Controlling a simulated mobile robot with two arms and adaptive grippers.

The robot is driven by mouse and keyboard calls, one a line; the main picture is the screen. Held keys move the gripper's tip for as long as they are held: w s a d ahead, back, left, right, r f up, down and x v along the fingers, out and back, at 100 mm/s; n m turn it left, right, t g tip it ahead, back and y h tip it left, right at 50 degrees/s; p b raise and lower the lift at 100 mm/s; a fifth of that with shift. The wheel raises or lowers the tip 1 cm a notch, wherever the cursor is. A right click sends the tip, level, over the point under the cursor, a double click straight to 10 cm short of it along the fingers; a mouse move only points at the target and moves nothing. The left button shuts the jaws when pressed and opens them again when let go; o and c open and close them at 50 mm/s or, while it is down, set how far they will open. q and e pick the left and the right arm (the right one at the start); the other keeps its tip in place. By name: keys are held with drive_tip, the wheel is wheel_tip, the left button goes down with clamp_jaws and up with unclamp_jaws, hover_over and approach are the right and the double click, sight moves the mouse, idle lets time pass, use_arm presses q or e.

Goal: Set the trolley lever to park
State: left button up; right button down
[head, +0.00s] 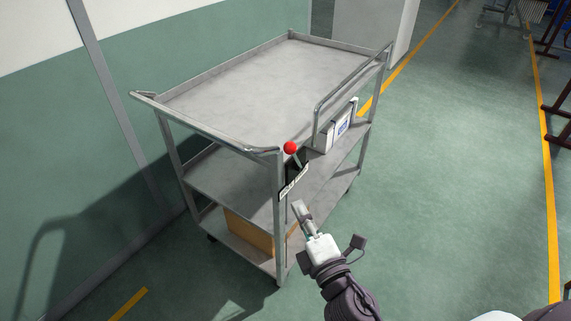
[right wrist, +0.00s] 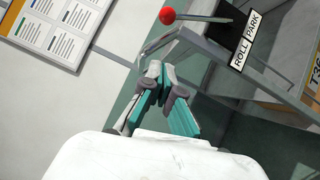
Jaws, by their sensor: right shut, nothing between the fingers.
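The grey metal trolley (head: 225,75) stands beside the green and white wall. Its lever has a red ball knob (head: 290,147) and sits at the trolley's near right corner post, above a small label plate (head: 294,183). In the right wrist view the knob (right wrist: 167,16) is at the top, and the plate (right wrist: 245,40) reads ROLL and PARK. The lever rod points towards the left of the picture there, above the ROLL side. My right gripper (head: 297,206) is shut and empty, below and apart from the knob; its fingertips also show in the right wrist view (right wrist: 159,70). My left gripper is out of view.
A white box with a blue mark (head: 341,128) is on the trolley's right side. A cardboard box (head: 248,232) sits on the bottom shelf. A push handle (head: 205,127) crosses the near end. The floor right of the trolley is clear.

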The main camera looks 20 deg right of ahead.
drive_tip(key=w+d+r+p, duration=0.1)
drive_tip(key=w+p, duration=0.3)
drive_tip(key=w, duration=0.9)
drive_tip(key=shift+d+r+p, duration=0.35)
drive_tip(key=shift+d+r, duration=0.05)
drive_tip(key=shift+d, duration=0.05)
